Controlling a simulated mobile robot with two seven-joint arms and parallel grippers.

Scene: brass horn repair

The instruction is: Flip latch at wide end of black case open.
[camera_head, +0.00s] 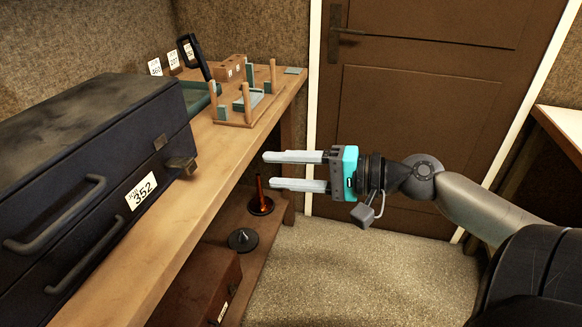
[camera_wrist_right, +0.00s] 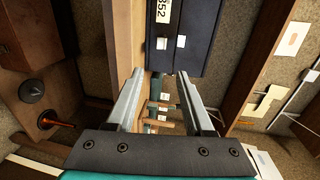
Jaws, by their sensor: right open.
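The black case (camera_head: 75,140) lies on the wooden bench at the left, with two handles and a white "352" label on its front. A metal latch (camera_head: 180,166) sticks out near the case's right end, and a smaller metal fitting (camera_head: 160,142) sits above it. My right gripper (camera_head: 267,171) is open and empty, to the right of the latch and apart from it, with its fingers pointing left. In the right wrist view the case (camera_wrist_right: 195,35) is at the top, beyond the fingertips of the open gripper (camera_wrist_right: 160,74). My left gripper is not in view.
A wooden rack with pegs (camera_head: 250,105) stands behind the case on the bench (camera_head: 215,165). A black clamp-like tool (camera_head: 192,55) stands at the back. The lower shelf holds a red rod on a base (camera_head: 261,200), a dark cone (camera_head: 242,240) and a brown box (camera_head: 205,290).

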